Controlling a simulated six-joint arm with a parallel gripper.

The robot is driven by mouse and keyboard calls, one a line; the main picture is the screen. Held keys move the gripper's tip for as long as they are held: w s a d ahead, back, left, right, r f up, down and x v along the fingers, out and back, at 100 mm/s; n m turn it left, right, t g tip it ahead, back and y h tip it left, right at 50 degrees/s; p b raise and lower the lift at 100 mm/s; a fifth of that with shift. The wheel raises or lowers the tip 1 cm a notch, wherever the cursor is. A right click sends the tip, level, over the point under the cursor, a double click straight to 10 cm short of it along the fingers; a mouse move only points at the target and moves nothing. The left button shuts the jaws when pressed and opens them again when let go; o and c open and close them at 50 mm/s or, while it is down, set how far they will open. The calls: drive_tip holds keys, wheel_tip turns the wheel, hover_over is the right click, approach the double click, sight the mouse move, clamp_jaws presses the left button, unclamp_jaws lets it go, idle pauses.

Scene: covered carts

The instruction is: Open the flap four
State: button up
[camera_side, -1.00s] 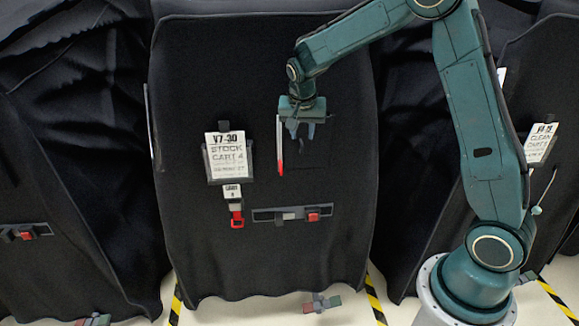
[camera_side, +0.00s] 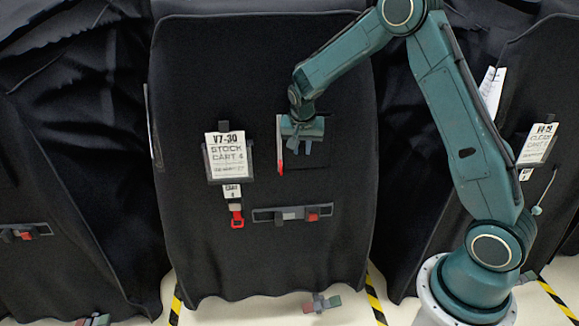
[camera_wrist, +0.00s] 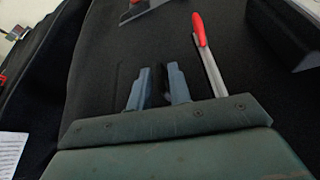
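The covered cart marked Stock Cart 4 (camera_side: 185,90) stands in the middle of the side view, under a black cover. On it is a rectangular dark flap outline (camera_side: 322,158), partly hidden by my gripper (camera_side: 301,151). A grey strip with a red end (camera_side: 281,168) runs down its left edge; in the wrist view this red-tipped strip (camera_wrist: 199,32) is right of the fingers. My gripper points down in front of the flap area. In the wrist view a black tab (camera_wrist: 160,76) is between the two blue-grey fingers; I cannot tell whether they grip it.
A stock label (camera_side: 226,157) hangs left of the flap, with a red-ended tag (camera_side: 237,217) below. A grey bar with a red block (camera_side: 313,214) is under the flap. Other covered carts stand close on both sides.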

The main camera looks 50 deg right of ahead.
clamp_jaws()
drive_tip(key=shift+s, duration=0.2)
drive_tip(key=s+d+n+y, duration=0.3)
drive_tip(key=s+n, duration=0.3)
drive_tip(key=n, duration=0.3)
drive_tip(key=s+d+n+y, duration=0.3)
drive_tip(key=s+n, duration=0.4)
drive_tip(key=n, duration=0.2)
drive_tip(key=shift+d+n+t+y, duration=0.3)
drive_tip(key=shift+n+t, duration=0.1)
drive_tip(key=shift+s, duration=0.1)
idle(0.3)
